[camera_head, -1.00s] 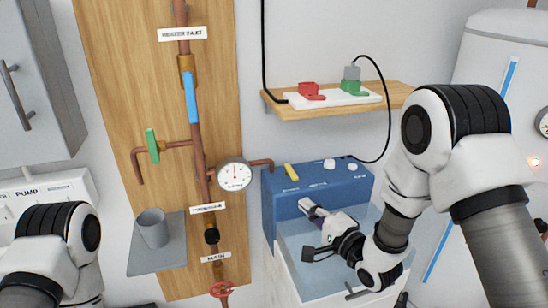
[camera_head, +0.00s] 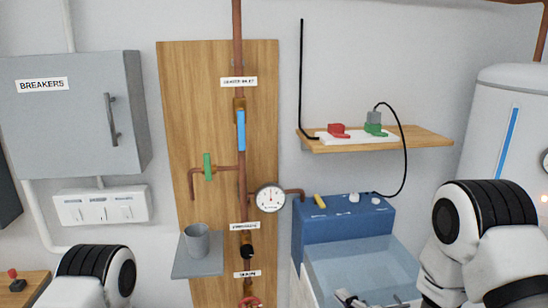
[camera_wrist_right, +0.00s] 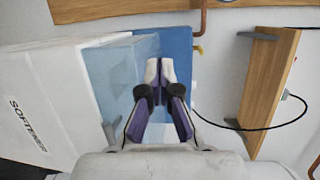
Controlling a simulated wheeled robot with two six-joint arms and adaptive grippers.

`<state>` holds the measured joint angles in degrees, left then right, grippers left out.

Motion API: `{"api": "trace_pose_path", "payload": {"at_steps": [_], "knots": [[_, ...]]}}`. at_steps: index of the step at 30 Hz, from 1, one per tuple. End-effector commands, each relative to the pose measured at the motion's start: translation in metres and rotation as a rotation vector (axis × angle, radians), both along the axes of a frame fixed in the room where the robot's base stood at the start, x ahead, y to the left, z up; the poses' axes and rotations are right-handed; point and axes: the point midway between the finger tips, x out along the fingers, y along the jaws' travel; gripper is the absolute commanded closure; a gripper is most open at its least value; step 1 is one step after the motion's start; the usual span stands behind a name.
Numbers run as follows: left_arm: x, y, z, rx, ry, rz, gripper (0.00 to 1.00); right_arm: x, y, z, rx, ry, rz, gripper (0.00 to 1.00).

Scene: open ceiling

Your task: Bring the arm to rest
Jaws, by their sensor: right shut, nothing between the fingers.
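My right gripper (camera_head: 348,298) is at the bottom edge of the head view, in front of the lower part of the pale blue basin (camera_head: 350,262); only its tip shows there. In the right wrist view the same gripper (camera_wrist_right: 160,72) shows with its fingertips together, shut and with nothing between them. Beyond it in that view is the blue unit (camera_wrist_right: 178,45). My right arm comes in from the right of the head view. A link of my left arm shows at the lower left; my left gripper is out of view.
A pipe board (camera_head: 265,70) with a gauge (camera_head: 270,198), a blue handle and a green handle stands behind. A grey cup (camera_head: 196,240) sits on a small shelf. A wooden shelf (camera_head: 420,138) holds red and green plugs. A breaker box (camera_head: 75,110) hangs left.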

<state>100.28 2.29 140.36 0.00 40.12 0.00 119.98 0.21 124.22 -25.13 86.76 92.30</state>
Motion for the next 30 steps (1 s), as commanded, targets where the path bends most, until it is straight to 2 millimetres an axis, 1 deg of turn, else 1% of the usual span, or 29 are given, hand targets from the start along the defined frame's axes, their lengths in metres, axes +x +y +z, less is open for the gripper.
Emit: {"api": "trace_pose_path", "payload": {"at_steps": [1, 5, 6, 7, 8, 11, 12, 14, 15, 17, 18, 19, 21, 23, 24, 26, 27, 30], "knots": [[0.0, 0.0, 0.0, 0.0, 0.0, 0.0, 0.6, -0.007, -0.002, -0.016, -0.002, 0.039, -0.009, 1.0], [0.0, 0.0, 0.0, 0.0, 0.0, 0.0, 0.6, -0.029, -0.01, -0.059, -0.031, 0.149, -0.038, 1.0], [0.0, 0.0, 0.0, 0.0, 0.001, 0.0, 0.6, -0.038, -0.013, -0.074, -0.058, 0.19, -0.047, 1.0], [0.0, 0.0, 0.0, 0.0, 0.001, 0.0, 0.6, -0.045, -0.015, -0.085, -0.077, 0.218, -0.051, 1.0], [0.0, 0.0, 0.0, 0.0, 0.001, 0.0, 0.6, -0.054, -0.018, -0.099, -0.11, 0.253, -0.055, 1.0], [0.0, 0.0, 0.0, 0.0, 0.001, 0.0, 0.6, -0.089, -0.03, -0.143, -0.244, 0.376, -0.054, 1.0], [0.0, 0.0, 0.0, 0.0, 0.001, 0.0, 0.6, -0.11, -0.036, -0.164, -0.324, 0.438, -0.04, 1.0], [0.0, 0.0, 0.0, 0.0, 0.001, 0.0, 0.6, -0.147, -0.047, -0.196, -0.467, 0.544, 0.005, 1.0], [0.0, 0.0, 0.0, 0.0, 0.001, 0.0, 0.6, -0.177, -0.055, -0.215, -0.58, 0.621, 0.059, 1.0], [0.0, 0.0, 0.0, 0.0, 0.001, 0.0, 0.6, -0.226, -0.067, -0.237, -0.762, 0.734, 0.183, 1.0], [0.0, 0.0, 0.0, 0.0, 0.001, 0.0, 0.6, -0.258, -0.074, -0.246, -0.884, 0.797, 0.299, 1.0], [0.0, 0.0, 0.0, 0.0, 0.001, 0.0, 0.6, -0.278, -0.079, -0.249, -0.966, 0.832, 0.392, 1.0], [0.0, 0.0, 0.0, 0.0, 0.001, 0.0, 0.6, -0.311, -0.087, -0.25, -1.11, 0.869, 0.601, 1.0], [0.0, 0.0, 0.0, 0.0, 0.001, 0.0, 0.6, -0.328, -0.09, -0.25, -1.189, 0.866, 0.752, 1.0], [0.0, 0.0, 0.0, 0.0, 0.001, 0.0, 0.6, -0.334, -0.091, -0.25, -1.226, 0.851, 0.831, 1.0], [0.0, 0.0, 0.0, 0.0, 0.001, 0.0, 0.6, -0.338, -0.091, -0.25, -1.261, 0.824, 0.911, 1.0], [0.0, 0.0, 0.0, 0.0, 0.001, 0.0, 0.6, -0.339, -0.091, -0.25, -1.276, 0.807, 0.94, 1.0], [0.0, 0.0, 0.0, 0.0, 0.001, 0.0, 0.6, -0.338, -0.091, -0.25, -1.289, 0.791, 0.958, 1.0]]}}
